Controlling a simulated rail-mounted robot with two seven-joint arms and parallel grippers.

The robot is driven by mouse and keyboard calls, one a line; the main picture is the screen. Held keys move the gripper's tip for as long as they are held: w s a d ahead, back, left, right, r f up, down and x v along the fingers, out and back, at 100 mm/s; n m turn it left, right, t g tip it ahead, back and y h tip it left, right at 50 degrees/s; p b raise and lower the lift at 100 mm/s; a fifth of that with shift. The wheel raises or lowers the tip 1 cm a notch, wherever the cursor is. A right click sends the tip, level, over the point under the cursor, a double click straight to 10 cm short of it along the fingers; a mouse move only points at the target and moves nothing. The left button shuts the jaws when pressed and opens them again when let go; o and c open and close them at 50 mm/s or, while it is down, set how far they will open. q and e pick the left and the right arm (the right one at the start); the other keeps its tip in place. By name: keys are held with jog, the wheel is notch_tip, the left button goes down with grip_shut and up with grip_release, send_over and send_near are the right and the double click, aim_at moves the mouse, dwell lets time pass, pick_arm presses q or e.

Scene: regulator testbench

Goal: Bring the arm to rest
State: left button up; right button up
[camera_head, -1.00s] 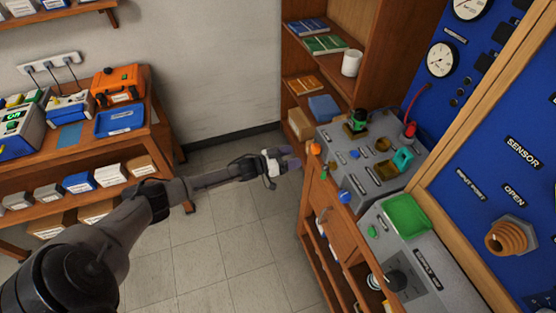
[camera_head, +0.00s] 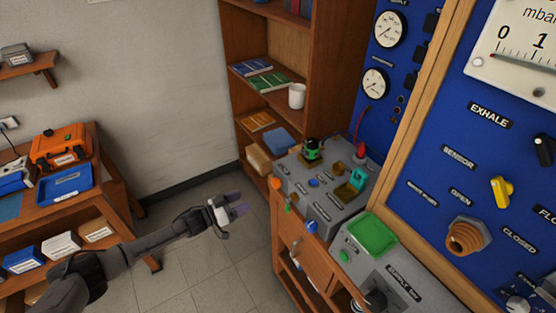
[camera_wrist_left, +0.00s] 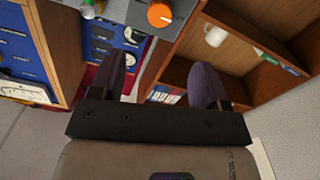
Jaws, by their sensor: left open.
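My left gripper (camera_head: 238,203) is open and empty, held over the floor to the left of the wooden bench in the head view. Its two dark purple fingers also show spread apart in the left wrist view (camera_wrist_left: 160,88), with nothing between them but the shelf and bench behind. My left arm (camera_head: 140,252) reaches in from the lower left. An orange knob (camera_head: 274,183) on the bench's near edge is to the right of the fingertips, apart from them; it also shows at the top of the wrist view (camera_wrist_left: 160,15). My right gripper is not in view.
A wooden bench (camera_head: 306,262) with a grey console (camera_head: 322,208) and green tray (camera_head: 372,234) stands at right, below a blue panel (camera_head: 470,130). A bookshelf (camera_head: 237,50) stands behind. A side table with an orange case (camera_head: 62,146) is at left. Floor between is clear.

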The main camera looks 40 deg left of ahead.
pick_arm(q)
jog(key=a+f+m+g+y, duration=0.2)
jog(key=a+f+g+y, duration=0.2)
jog(key=f+y, duration=0.25)
jog(key=s+d+r+g+y, duration=0.1)
jog(key=s+d+r+g, duration=0.3)
jog(key=s+d, duration=0.6)
jog(key=s+d+r+g+y, duration=0.15)
jog(key=s+d+r, duration=0.35)
jog(key=s+d, duration=0.5)
jog(key=s+d+f+n+g+h, duration=0.25)
jog(key=s+d+f+g, duration=0.2)
jog(key=s+d, duration=0.55)
jog(key=w+a+p+v, duration=0.1)
jog(key=a+p+v, duration=0.1)
jog(key=p+v, duration=1.2)
jog(key=shift+r+m+t+p, duration=0.2)
jog(key=shift+m+t+p, duration=0.15)
jog(key=shift+t+p, duration=0.1)
